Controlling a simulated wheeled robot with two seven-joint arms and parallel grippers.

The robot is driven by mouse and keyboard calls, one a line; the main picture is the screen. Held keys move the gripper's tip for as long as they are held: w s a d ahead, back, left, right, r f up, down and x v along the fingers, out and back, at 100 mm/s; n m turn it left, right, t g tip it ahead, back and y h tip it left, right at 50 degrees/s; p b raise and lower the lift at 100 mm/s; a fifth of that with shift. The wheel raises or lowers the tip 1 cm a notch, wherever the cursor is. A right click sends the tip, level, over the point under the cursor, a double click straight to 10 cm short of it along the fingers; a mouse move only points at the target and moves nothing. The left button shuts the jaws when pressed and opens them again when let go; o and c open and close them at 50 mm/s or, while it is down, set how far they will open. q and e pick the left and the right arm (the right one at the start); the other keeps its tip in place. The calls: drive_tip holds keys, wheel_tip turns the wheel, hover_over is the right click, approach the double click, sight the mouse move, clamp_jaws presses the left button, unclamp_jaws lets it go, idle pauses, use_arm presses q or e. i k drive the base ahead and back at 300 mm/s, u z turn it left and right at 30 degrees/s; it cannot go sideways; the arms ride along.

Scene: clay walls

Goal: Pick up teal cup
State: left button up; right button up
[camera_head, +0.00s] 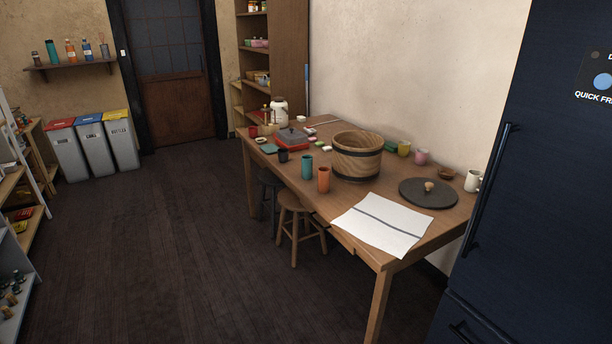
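The teal cup (307,167) is a tall tumbler standing upright on the wooden table (292,186), near its left long edge. An orange cup (323,180) stands just to its right and nearer to me. A small dark cup (283,156) stands to its left and farther back. A large wooden bucket (357,160) with dark bands stands behind it to the right. Neither of my grippers shows in the head view.
A white cloth with a dark stripe (383,223) and a round dark board (428,193) lie at the table's near end. Stools (297,212) stand at its left side. A dark blue fridge (540,180) is at right. The wooden floor (170,250) at left is clear.

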sight(307, 161)
drive_tip(key=u, duration=0.9)
drive_tip(key=i, duration=1.95)
drive_tip(key=z, duration=0.35)
drive_tip(key=i, duration=1.25)
drive_tip(key=z, duration=0.9)
